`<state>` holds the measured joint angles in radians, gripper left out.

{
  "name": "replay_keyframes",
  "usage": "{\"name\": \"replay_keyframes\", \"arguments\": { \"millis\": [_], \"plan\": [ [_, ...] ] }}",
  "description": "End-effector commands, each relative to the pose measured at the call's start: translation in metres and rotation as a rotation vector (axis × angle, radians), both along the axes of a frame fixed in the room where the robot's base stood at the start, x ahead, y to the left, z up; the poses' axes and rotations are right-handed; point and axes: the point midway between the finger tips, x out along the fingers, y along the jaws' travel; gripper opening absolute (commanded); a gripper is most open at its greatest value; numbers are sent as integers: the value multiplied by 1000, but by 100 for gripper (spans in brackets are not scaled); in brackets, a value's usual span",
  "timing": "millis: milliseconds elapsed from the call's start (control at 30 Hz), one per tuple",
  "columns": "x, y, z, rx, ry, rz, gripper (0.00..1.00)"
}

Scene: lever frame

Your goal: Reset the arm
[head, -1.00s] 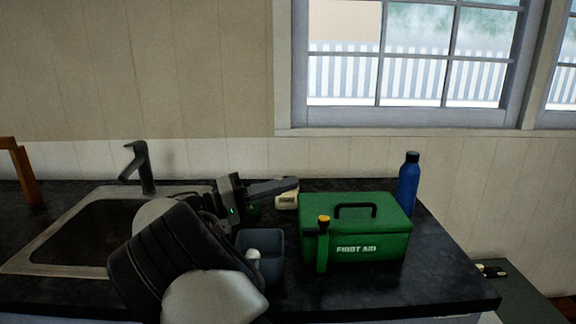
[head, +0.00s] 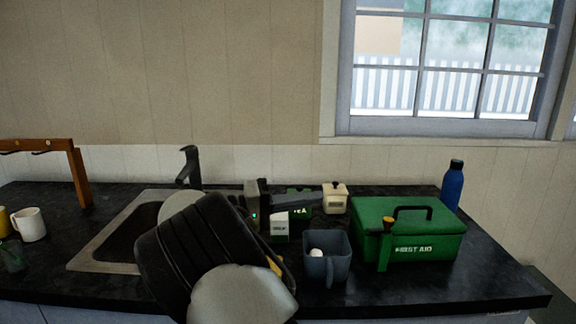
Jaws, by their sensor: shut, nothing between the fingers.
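My own arm reaches up from the bottom of the head view, with dark and pale rounded links in front of the sink. My gripper (head: 318,198) is at its end, behind the grey-blue container, pointing right across the counter. Its fingers are shut, with nothing seen between them.
A grey-blue container (head: 327,268) holding something white stands right of my arm. Beyond are a green first aid box (head: 425,250) and a blue bottle (head: 453,186). Left are the sink (head: 95,258), a white mug (head: 30,226) and a wooden rack (head: 78,178).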

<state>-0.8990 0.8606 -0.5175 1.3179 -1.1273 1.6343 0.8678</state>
Motion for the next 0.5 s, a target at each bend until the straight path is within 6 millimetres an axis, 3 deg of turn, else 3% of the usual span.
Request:
{"name": "replay_keyframes", "arguments": {
  "millis": [33, 267, 400, 500],
  "plan": [
    [-5, -21, 1, 55, 32, -29, 0],
    [-41, -92, -13, 338, 200, -107, 0],
    [-83, -130, -23, 585, 299, -121, 0],
    [-121, -146, -30, 784, 351, -96, 0]
  ]
}}
